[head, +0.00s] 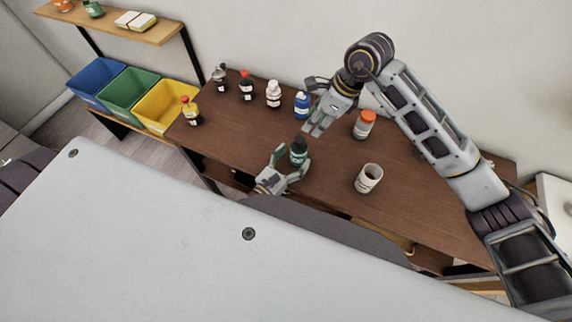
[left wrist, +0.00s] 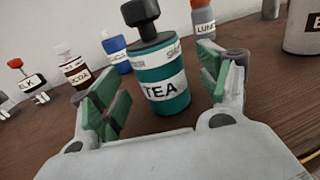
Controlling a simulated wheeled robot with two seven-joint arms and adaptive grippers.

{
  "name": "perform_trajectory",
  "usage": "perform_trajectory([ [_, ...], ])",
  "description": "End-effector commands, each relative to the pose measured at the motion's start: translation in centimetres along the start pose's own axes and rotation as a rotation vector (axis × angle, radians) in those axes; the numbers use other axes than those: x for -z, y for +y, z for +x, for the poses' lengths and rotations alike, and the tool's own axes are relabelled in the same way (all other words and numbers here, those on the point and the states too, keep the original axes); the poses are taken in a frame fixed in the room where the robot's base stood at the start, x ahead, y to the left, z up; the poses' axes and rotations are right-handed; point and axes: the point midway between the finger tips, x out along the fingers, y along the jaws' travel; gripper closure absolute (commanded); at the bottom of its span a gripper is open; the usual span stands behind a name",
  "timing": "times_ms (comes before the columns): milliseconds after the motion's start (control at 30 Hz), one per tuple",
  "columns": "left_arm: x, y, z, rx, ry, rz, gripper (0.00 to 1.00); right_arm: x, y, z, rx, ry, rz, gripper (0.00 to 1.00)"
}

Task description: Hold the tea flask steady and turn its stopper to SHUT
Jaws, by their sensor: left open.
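The tea flask (head: 298,155) is a teal cylinder standing upright on the brown table. In the left wrist view the flask (left wrist: 165,98) shows a white TEA label and a white lettered band above it, too blurred to read surely. Its black stopper (left wrist: 142,14) has a raised grip; its top is cut off by the frame edge. My left gripper (head: 289,168) is open, with one green-padded finger on each side of the flask; gaps show beside it in the left wrist view (left wrist: 165,92). My right gripper (head: 312,106) hangs above and behind the flask, open and empty.
Blue, green and yellow bins (head: 165,105) stand left. A pale surface (head: 150,235) fills the foreground.

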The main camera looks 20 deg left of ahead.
Motion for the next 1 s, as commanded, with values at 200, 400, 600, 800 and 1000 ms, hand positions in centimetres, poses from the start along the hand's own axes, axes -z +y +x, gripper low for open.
perform_trajectory([
  [200,-0.1,0.0,2.3,-0.001,-0.002,-0.001,0.24,0.0,0.0,0.0,0.000,0.000,0.000,0.64],
  [400,0.0,0.0,3.3,0.000,0.000,-0.001,0.24,0.0,0.0,0.0,0.000,0.000,0.000,0.64],
  [600,0.0,0.0,3.5,0.000,0.001,0.000,0.24,0.0,0.0,0.0,0.000,0.000,0.000,0.64],
  [800,0.0,0.0,3.4,0.000,0.001,-0.001,0.32,0.0,0.0,0.0,0.000,0.000,0.000,0.64],
  [1000,0.0,0.0,3.4,0.000,0.001,-0.001,0.57,0.0,0.0,0.0,0.000,0.000,0.000,0.64],
])
